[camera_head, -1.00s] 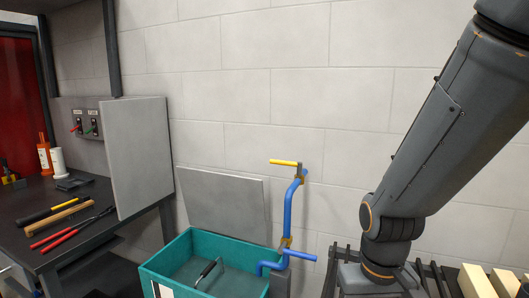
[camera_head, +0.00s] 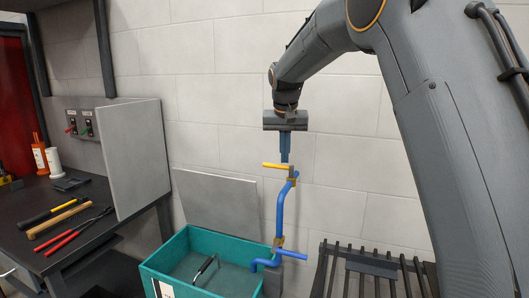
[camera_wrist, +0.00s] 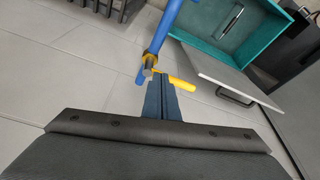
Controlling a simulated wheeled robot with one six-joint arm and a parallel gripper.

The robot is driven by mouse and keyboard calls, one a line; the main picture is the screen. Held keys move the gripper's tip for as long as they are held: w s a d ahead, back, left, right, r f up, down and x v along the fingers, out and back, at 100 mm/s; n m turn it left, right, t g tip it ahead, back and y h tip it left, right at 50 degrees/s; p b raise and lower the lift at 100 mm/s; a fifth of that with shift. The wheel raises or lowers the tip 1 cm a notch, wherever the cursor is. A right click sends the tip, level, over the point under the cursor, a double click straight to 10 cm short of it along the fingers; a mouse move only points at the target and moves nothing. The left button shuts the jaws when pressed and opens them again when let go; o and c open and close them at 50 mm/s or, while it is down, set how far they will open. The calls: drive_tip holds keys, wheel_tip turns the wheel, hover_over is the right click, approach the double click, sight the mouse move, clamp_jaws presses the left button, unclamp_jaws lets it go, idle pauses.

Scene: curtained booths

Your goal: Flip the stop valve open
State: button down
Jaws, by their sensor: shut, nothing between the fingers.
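The stop valve has a yellow lever handle (camera_head: 276,165) on top of a blue pipe (camera_head: 280,210) that stands in front of the block wall. The lever points left, roughly level, across the pipe's upper end. A lower blue handle (camera_head: 292,254) sticks out near the pipe's foot. My gripper (camera_head: 285,160) points down just above the yellow lever, with its fingers shut and empty. In the wrist view the shut fingertips (camera_wrist: 160,82) are beside the yellow lever (camera_wrist: 178,81) and the brass fitting; I cannot tell whether they touch.
A teal open bin (camera_head: 180,268) with a black-handled item stands left of the pipe. A grey panel (camera_head: 215,198) leans behind it. A dark bench (camera_head: 30,200) with several tools is at left. A black slatted rack (camera_head: 370,268) stands at right.

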drive_tip(key=w+a+r+m, duration=0.1)
drive_tip(key=w+a+r, duration=0.5)
drive_tip(key=w+r, duration=0.1)
drive_tip(key=shift+a+r+t, duration=0.2)
drive_tip(key=shift+r+t, duration=0.1)
wheel_tip(320, 180, down, 10)
drive_tip(key=p, duration=0.4)
drive_tip(key=shift+s+p, duration=0.3)
drive_tip(key=shift+p, duration=0.1)
drive_tip(key=shift+f, duration=0.1)
drive_tip(key=shift+s+a, duration=0.1)
drive_tip(key=shift+a, duration=0.05)
